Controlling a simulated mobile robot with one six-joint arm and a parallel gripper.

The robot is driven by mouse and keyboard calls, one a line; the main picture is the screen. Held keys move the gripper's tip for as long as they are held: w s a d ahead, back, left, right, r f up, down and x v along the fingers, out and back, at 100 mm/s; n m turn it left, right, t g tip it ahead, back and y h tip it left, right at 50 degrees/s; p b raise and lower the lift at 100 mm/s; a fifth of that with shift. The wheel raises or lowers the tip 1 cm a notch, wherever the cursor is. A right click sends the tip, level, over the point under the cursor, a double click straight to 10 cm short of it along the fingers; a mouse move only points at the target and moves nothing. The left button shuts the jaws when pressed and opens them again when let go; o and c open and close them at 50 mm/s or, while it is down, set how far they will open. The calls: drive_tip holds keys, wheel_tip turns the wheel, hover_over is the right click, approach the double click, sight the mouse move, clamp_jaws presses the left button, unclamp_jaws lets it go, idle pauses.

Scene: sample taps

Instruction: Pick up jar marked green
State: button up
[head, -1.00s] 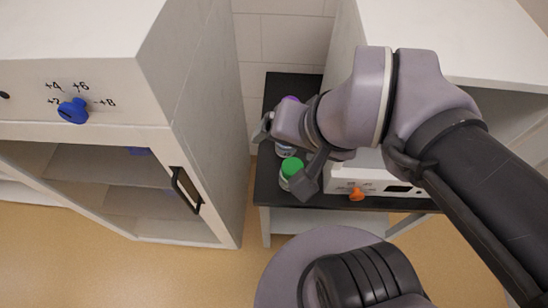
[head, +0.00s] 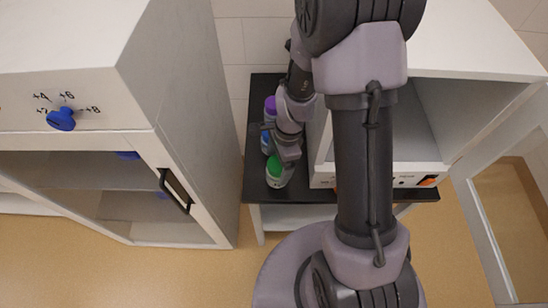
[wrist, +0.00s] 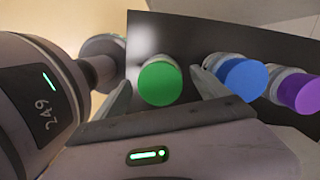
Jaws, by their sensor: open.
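The jar with the green lid (head: 276,170) stands on the dark table top, nearest its front edge. In the wrist view its round green lid (wrist: 160,83) lies between my two fingers, with a gap on each side. My gripper (head: 280,146) is open and just behind and over this jar; it also shows in the wrist view (wrist: 160,92). A blue-lidded jar (wrist: 241,77) stands just outside the right finger, and a purple-lidded jar (wrist: 300,92) is beyond it. The finger depth along the green jar is hard to tell.
The dark table (head: 262,95) is narrow, between a white cabinet (head: 190,110) on the left and a white box-like unit (head: 430,110) on the right. An open glass door (head: 515,215) stands at far right. A blue knob (head: 61,118) is on the left cabinet.

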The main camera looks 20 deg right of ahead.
drive_tip(key=f+b, duration=0.1)
drive_tip(key=f, duration=0.1)
drive_tip(key=f+b, duration=0.1)
drive_tip(key=f, duration=0.1)
drive_tip(key=f+b, duration=0.1)
drive_tip(key=shift+a+f, duration=0.25)
drive_tip(key=shift+f, duration=0.15)
drive_tip(key=shift+r, duration=0.2)
